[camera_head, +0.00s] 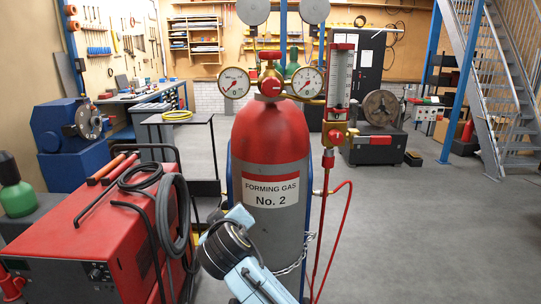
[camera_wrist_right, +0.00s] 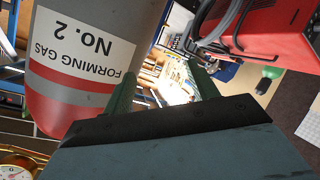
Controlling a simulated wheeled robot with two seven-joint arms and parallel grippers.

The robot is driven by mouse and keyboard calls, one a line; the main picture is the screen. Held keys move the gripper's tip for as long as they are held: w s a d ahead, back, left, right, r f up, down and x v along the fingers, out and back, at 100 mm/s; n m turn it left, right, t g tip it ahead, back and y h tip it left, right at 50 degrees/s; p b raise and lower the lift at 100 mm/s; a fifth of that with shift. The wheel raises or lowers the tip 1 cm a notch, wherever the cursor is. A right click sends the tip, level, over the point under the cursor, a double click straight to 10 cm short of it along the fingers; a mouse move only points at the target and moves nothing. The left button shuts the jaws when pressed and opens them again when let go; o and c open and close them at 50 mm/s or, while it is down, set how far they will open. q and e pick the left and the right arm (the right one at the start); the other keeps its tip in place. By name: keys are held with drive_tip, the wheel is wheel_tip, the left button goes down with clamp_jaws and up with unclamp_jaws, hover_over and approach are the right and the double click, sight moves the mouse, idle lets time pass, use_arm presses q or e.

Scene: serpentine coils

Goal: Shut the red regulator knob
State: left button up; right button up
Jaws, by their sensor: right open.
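The red regulator knob (camera_head: 271,87) sits between two round gauges on top of the red and grey gas cylinder (camera_head: 270,145) in the head view. A second red knob (camera_head: 270,56) is just above it. My right arm (camera_head: 235,250) is low in front of the cylinder, well below the knobs. In the right wrist view my right gripper (camera_wrist_right: 164,84) has its two green fingers apart with nothing between them. The cylinder label (camera_wrist_right: 80,50) is tilted and upside down there, beside the fingers. The regulator knob is not visible in that view. My left gripper is not in view.
A red welding machine (camera_head: 75,245) with black cables stands left of the cylinder. A flow meter (camera_head: 340,75) with a red hose (camera_head: 345,220) is at its right. A chain (camera_head: 293,262) hangs by the cylinder. The floor (camera_head: 430,235) at right is free.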

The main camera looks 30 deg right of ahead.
drive_tip(key=s+d+r+m+t+h+p, duration=0.1)
drive_tip(key=s+r+m, duration=0.15)
drive_tip(key=r, duration=0.75)
drive_tip(key=s+r+m+t+h+p, duration=0.1)
drive_tip(key=s+r, duration=0.2)
drive_tip(key=r, duration=0.7)
drive_tip(key=m+h+p, duration=0.2)
drive_tip(key=m, duration=0.1)
approach(271, 88)
drive_tip(key=p+x, duration=0.2)
drive_tip(key=x, duration=0.8)
drive_tip(key=shift+p, duration=0.35)
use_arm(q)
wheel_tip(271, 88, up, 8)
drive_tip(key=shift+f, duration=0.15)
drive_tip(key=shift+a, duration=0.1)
use_arm(e)
drive_tip(key=shift+a, duration=0.1)
drive_tip(key=c, duration=1)
